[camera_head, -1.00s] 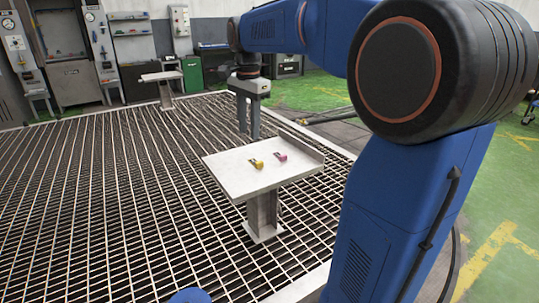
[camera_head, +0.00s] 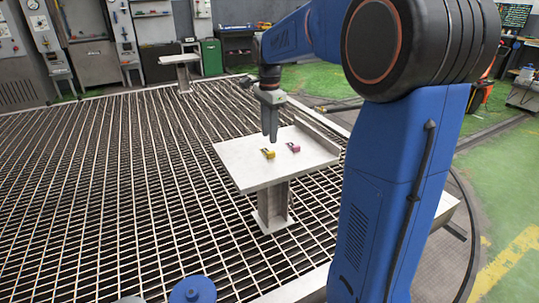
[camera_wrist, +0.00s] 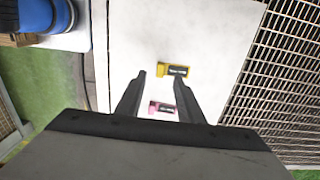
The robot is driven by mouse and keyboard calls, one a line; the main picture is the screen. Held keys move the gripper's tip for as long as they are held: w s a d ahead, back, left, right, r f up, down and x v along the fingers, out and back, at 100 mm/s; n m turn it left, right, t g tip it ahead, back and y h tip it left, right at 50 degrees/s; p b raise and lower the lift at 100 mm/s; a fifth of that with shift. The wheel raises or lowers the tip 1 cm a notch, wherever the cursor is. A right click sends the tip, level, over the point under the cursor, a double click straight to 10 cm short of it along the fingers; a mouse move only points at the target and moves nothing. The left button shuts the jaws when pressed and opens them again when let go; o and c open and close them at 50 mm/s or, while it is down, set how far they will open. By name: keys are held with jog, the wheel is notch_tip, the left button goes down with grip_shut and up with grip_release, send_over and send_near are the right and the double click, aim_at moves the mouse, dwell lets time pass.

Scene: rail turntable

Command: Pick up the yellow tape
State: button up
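The yellow tape (camera_head: 268,154) lies on the white table (camera_head: 240,168), near its middle; it also shows in the wrist view (camera_wrist: 176,70), just beyond my fingertips. A pink tape (camera_head: 293,147) lies to its right on the same table; in the wrist view the pink tape (camera_wrist: 163,107) shows between my fingers. My gripper (camera_head: 270,137) points down over the table, close to the yellow tape. In the wrist view its two fingers (camera_wrist: 159,74) are apart with nothing held. The exact height of the fingertips above the table is hard to tell.
The table has a raised edge (camera_head: 318,134) along its right side and stands on a post (camera_head: 273,203) over a metal grating (camera_head: 120,200). A second small table (camera_head: 180,59) stands farther back. Table surface around the tapes is clear.

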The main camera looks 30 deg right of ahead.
aim_at(270, 152)
jog(key=shift+w+d+f, duration=0.1)
jog(key=shift+d+f, duration=0.05)
jog(key=shift+f, duration=3.4)
jog(key=shift+c, duration=0.6)
grip_shut()
